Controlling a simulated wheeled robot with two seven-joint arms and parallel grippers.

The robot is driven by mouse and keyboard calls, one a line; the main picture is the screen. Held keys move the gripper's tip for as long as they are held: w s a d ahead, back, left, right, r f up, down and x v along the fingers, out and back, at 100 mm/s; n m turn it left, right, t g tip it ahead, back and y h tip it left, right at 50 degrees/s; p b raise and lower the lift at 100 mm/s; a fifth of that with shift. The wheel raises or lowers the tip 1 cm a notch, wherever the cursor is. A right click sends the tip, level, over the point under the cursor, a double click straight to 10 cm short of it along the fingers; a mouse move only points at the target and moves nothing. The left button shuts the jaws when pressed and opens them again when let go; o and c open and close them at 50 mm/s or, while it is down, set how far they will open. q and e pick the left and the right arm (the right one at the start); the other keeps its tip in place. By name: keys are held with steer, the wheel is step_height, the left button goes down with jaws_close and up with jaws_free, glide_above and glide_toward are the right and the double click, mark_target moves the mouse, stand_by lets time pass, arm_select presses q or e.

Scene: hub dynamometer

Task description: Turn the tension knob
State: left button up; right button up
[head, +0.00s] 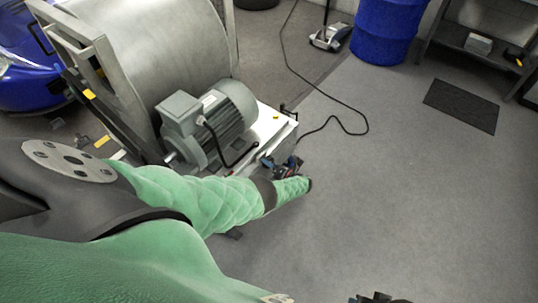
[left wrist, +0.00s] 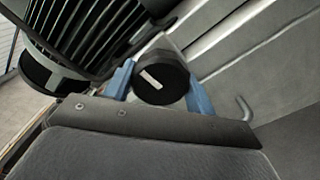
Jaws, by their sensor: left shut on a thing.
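The tension knob (left wrist: 161,83) is a round black knob with a white mark on its face, in the middle of the left wrist view. The blue fingers of my left gripper (head: 283,163) stand on either side of it, and the gripper is shut on the knob. In the head view the gripper is at the front corner of the machine's white base (head: 273,128), and I cannot make out the knob there. Of my right gripper (head: 378,298) only a dark part shows at the bottom edge; its jaws cannot be read.
A grey motor (head: 228,115) and a large metal drum (head: 150,45) stand on the machine behind the gripper. A bent metal rod (left wrist: 244,107) sticks up right of the knob. A black cable (head: 365,120) lies on the floor.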

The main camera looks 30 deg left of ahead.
arm_select(q)
steer(key=o, duration=1)
steer(key=shift+d, duration=0.15)
steer(key=d, duration=0.7)
steer(key=shift+s+d, duration=0.3)
